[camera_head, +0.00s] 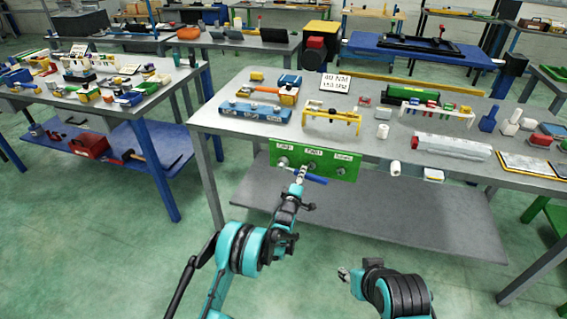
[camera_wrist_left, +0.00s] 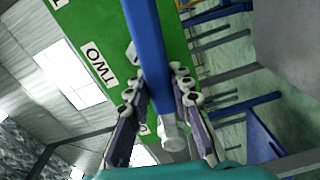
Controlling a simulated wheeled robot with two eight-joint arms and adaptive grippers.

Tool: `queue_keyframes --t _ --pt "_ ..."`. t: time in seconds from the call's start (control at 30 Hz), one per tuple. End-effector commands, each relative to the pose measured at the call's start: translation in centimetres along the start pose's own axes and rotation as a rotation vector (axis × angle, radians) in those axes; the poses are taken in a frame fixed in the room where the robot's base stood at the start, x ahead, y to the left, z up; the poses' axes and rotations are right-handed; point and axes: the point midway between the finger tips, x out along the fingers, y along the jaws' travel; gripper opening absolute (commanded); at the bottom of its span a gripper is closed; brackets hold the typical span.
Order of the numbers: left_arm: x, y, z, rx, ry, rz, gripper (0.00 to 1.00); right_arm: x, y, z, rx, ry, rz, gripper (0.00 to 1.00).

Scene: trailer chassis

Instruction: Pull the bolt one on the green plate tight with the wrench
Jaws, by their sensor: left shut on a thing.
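The green plate (camera_head: 328,173) hangs at the front edge of the workbench, with bolts one (camera_head: 283,161), two (camera_head: 312,165) and three (camera_head: 340,171) under white labels. My left gripper (camera_head: 300,176) is shut on the blue wrench (camera_head: 317,179) in front of the plate. The wrench lies nearly level, its left end close to bolt one; I cannot tell whether it is seated on it. In the left wrist view the blue handle (camera_wrist_left: 146,45) runs between the fingers (camera_wrist_left: 155,92), across the green plate (camera_wrist_left: 92,22). My right gripper (camera_head: 344,273) is low, away from the plate.
The grey workbench (camera_head: 235,128) carries a blue block (camera_head: 255,112), a yellow rack (camera_head: 331,117) and a grey-white box (camera_head: 451,147) above the plate. A lower shelf (camera_head: 400,215) runs below. The floor in front is clear.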

Motion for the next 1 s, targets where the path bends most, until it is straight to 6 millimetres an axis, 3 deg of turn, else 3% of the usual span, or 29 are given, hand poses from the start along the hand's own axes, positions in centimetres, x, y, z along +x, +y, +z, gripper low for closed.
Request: queue_keyframes --t 0.7,1.0 --pt "-4.5 0.1 -0.1 -0.001 0.001 0.001 0.00 0.0 0.0 0.0 0.000 0.000 0.000 0.40" --pt "-5.2 0.0 -0.1 0.001 0.001 0.001 0.00 0.0 0.0 0.0 0.000 0.000 0.000 0.40"
